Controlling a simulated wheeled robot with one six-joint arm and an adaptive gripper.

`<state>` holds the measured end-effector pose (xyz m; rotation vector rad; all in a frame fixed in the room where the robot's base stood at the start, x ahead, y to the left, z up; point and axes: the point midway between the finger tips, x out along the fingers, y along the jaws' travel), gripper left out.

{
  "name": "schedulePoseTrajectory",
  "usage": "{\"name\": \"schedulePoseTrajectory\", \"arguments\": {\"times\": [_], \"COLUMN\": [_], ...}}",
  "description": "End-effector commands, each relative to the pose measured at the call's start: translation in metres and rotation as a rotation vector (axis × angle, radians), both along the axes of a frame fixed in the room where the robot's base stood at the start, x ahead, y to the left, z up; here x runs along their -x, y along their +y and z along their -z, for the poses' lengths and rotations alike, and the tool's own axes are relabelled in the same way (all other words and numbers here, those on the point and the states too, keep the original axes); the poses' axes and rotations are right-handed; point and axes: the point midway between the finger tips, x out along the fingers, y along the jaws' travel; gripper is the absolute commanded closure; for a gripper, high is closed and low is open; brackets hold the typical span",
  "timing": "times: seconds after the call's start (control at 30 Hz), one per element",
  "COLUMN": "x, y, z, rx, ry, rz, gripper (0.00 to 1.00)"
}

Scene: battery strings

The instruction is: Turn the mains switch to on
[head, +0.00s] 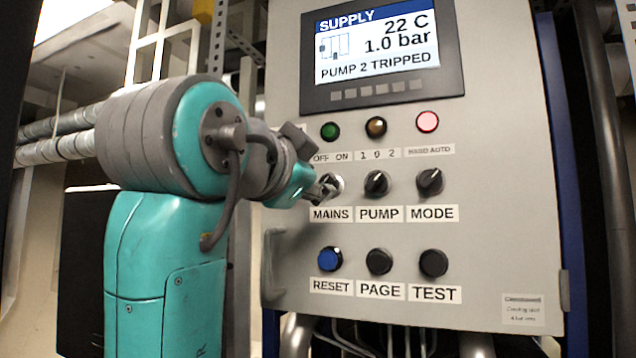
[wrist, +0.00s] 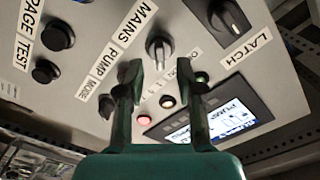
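The mains switch (wrist: 158,48) is a round knob with a raised grip, at the upper middle of the wrist view, beside the MAINS label (wrist: 135,25). In the wrist view my gripper (wrist: 162,75) is open, with one finger on each side and the knob just beyond the gap between the tips. I cannot tell whether the fingers touch it. The OFF ON label (head: 331,157) is above the switch.
The pump switch (head: 376,184) and mode switch (head: 430,182) are to the right. The reset button (head: 329,259) is below. The red lamp (head: 428,121) looks lit; the green lamp (head: 330,131) looks dark. The latch knob (wrist: 228,15) stands apart. The display (head: 380,50) reads PUMP 2 TRIPPED.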

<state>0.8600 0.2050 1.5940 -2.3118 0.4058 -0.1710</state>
Motion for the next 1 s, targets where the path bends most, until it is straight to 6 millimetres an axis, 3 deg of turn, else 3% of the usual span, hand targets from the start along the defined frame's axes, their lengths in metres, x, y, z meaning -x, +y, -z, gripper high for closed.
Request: {"name": "schedulePoseTrajectory", "arguments": {"times": [0.2, 0.43, 0.6, 1.0], "x": [0.043, 0.074, 0.083, 0.084], "y": [0.017, 0.028, 0.031, 0.030], "z": [0.000, 0.000, 0.000, 0.000], "rx": [-0.001, -0.001, 0.000, 0.000], "ry": [-0.001, 0.000, 0.001, 0.001], "rz": [-0.004, -0.003, -0.001, 0.001], "gripper": [0.64, 0.64, 0.64, 0.64]}}
